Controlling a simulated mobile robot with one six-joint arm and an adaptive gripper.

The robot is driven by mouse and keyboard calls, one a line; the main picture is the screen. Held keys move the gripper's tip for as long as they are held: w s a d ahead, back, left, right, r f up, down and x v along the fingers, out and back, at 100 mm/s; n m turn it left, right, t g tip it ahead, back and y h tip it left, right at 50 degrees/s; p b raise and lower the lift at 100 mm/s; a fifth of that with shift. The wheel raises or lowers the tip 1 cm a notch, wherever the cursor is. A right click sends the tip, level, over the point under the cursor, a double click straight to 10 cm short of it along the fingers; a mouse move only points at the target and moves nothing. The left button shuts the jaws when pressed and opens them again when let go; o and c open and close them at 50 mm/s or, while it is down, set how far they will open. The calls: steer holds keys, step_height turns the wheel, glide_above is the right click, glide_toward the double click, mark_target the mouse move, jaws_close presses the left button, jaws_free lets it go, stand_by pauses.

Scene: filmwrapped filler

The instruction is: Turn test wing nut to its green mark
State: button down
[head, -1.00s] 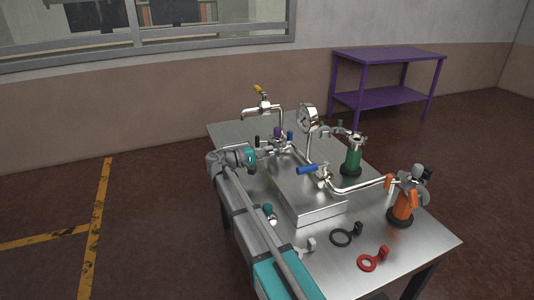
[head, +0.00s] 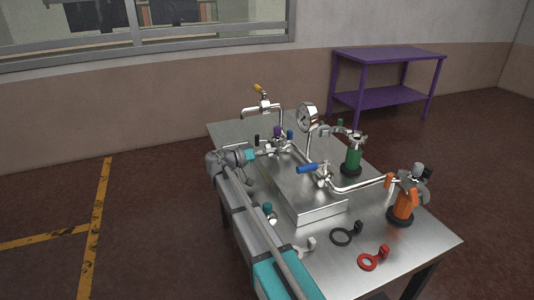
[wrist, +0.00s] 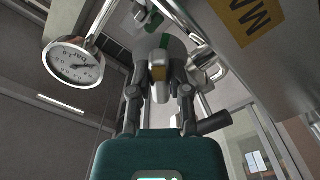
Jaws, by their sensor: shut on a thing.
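My gripper (head: 268,149) reaches from the left to the small fittings at the far end of the metal block. In the wrist view my gripper (wrist: 160,85) has its two dark fingers closed in on a grey part with a tan face, which I take to be the test wing nut (wrist: 159,84). A green patch (wrist: 170,41) shows just beyond it. In the head view the nut is too small and too covered by the gripper to make out. I cannot tell how the nut lines up with the green mark.
A pressure gauge (head: 306,117) and a yellow-handled tap (head: 262,104) stand close by. A blue lever (head: 307,168) sits on the pipe. Green (head: 352,160) and orange (head: 402,206) cylinders stand at right. Black (head: 342,238) and red (head: 370,261) ring tags lie in front.

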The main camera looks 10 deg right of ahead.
steer(key=shift+s+m, duration=0.1)
steer(key=shift+m, duration=0.6)
steer(key=shift+f, duration=0.1)
steer(key=c, duration=0.6)
jaws_free()
steer(key=shift+a, duration=0.1)
steer(key=a, duration=0.4)
steer(key=s+a, duration=0.1)
steer(key=a, duration=0.2)
steer(key=s+a, duration=0.1)
steer(key=a, duration=0.3)
steer(key=shift+a, duration=0.3)
